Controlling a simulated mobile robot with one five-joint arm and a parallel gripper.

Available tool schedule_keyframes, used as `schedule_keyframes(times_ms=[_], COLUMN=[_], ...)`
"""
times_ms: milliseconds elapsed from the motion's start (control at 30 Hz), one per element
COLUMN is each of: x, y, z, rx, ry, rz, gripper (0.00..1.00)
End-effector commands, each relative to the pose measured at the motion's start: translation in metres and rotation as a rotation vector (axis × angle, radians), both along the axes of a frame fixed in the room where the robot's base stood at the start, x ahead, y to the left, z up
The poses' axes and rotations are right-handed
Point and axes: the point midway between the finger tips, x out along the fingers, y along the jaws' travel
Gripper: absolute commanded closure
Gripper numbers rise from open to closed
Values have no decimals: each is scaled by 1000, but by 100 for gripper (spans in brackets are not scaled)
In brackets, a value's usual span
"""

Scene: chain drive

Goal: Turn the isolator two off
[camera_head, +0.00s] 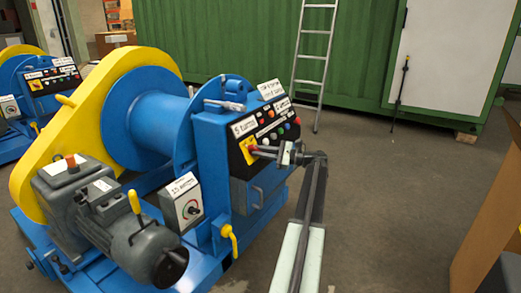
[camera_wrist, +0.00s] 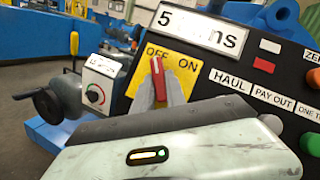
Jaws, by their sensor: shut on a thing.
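An isolator switch (camera_wrist: 157,78) with a red handle sits on a yellow plate marked OFF and ON, on the dark sloping control panel. In the wrist view the handle's upper end points up, slightly left, close to the OFF mark. My gripper (camera_wrist: 161,95) has its grey fingers on both sides of the handle and is shut on it. In the head view my gripper (camera_head: 262,150) reaches from the right to the yellow plate (camera_head: 247,150); the handle there is mostly hidden. No number shows on the isolator.
A similar blue and yellow winch with its own panel (camera_head: 53,79) stands at the far left. Push buttons (camera_wrist: 312,144) and labels lie right of the isolator. A grey dial box (camera_head: 185,203) is below left. A ladder (camera_head: 315,60) leans on the green container.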

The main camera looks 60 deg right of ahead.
Motion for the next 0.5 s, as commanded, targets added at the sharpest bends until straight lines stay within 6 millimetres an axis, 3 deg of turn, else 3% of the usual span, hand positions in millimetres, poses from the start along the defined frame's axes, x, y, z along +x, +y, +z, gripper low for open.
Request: schedule_keyframes(times_ms=[500], x=[1], y=[-3], z=[1], rx=[-178], ry=[0], rz=[89], gripper=[100])
